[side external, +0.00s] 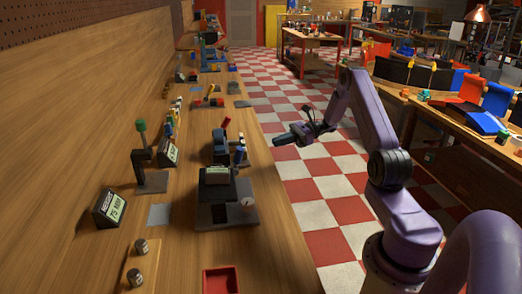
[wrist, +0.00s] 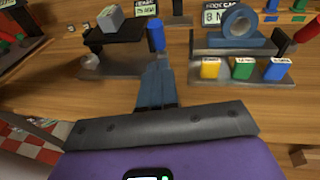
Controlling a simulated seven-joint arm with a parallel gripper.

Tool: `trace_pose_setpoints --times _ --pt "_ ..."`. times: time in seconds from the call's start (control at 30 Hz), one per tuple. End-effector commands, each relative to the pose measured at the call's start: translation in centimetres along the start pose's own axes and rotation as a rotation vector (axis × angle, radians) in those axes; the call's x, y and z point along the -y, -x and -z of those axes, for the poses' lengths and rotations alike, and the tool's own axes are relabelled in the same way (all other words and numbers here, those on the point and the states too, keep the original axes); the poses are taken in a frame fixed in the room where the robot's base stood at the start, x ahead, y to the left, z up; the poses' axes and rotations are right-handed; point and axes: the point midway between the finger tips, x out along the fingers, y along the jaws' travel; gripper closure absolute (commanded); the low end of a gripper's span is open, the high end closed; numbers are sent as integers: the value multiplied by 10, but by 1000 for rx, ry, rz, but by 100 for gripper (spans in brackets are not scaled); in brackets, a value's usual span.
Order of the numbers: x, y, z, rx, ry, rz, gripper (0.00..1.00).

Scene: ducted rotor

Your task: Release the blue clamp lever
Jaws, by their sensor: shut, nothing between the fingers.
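The blue clamp lever (wrist: 155,36) stands upright at the right side of a black platform (wrist: 118,36) in the wrist view. The gap in depth is hard to judge there. In the side view my gripper (side external: 278,141) hangs over the aisle, beyond the bench's right edge and apart from the fixtures.
Right of the lever, a blue ring (wrist: 240,22) sits on a grey fixture, with yellow (wrist: 210,68), green and blue blocks before it. A red lever (side external: 226,124) rises behind. A red tray (side external: 221,280) lies near the bench's front. The aisle floor is clear.

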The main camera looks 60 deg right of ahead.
Motion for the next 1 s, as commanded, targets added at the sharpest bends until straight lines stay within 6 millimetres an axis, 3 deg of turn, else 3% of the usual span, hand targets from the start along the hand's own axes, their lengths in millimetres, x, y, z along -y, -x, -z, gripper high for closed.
trace_pose_setpoints --times 0.2,0.5,0.73,1.0 --pt "2 6 40 213 -9 -4 100" --pt "-7 13 70 393 8 6 100" --pt "-8 4 67 409 11 5 100" --pt "-8 -39 48 408 10 3 100"
